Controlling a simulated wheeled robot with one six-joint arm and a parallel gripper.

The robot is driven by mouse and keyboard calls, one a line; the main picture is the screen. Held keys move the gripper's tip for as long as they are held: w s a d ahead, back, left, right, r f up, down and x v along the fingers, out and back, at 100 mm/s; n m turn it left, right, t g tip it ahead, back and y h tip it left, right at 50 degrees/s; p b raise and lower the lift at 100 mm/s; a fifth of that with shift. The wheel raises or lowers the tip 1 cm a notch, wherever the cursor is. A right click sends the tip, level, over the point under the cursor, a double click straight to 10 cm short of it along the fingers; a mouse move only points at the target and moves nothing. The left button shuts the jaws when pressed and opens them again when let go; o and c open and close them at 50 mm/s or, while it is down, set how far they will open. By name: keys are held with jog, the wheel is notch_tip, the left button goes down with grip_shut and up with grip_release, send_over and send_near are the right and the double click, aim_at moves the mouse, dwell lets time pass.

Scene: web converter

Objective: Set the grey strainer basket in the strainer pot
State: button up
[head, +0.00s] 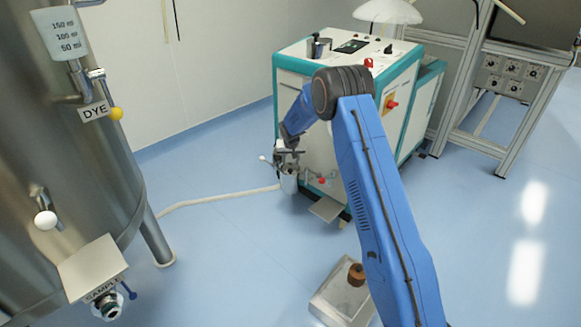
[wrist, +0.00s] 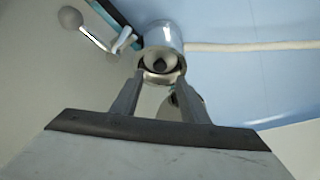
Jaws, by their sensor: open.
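My gripper (head: 286,158) is open in front of the left side of the white and teal machine. In the wrist view, its two fingers (wrist: 160,82) point at a shiny metal pot (wrist: 162,33), with the fingertips near the two sides of its round mouth. A grey rounded piece with a dark centre (wrist: 159,62) shows inside the mouth; I cannot tell whether it is the strainer basket. Nothing is visibly held. In the head view the pot is mostly hidden behind the gripper. A small grey metal cylinder (head: 321,48) stands on the machine top; I cannot tell what it is.
A ball-ended lever (wrist: 70,17) is near the pot at left. A pale hose (head: 215,199) runs across the floor from the machine. A steel tank (head: 95,150) stands at left. A box with a brown item (head: 356,274) is at the bottom. Open blue floor lies between.

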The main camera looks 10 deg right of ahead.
jog(key=s+d+f+v, duration=0.1)
jog(key=s+d+v, duration=0.1)
jog(key=v, duration=0.9)
jog(key=s+d+v, duration=0.1)
jog(key=d+v, duration=0.1)
jog(key=v, duration=0.9)
jog(key=s+d+r, duration=0.1)
jog(key=s+r, duration=0.6)
jog(key=s, duration=0.3)
jog(key=s+d+r, duration=0.2)
jog(key=s+r, duration=0.5)
jog(key=s, duration=0.2)
jog(key=s+d+r+n, duration=0.1)
jog(key=s+r, duration=0.1)
jog(key=s, duration=0.9)
jog(key=s+d+r, duration=0.1)
jog(key=s+r, duration=0.2)
jog(key=s, duration=0.7)
jog(key=s+f, duration=0.2)
jog(key=s, duration=0.7)
jog(key=s+f, duration=0.2)
jog(key=s, duration=0.7)
jog(key=shift+s+f+n+y, duration=0.3)
jog(key=shift+n, duration=0.1)
jog(key=shift+a, duration=0.15)
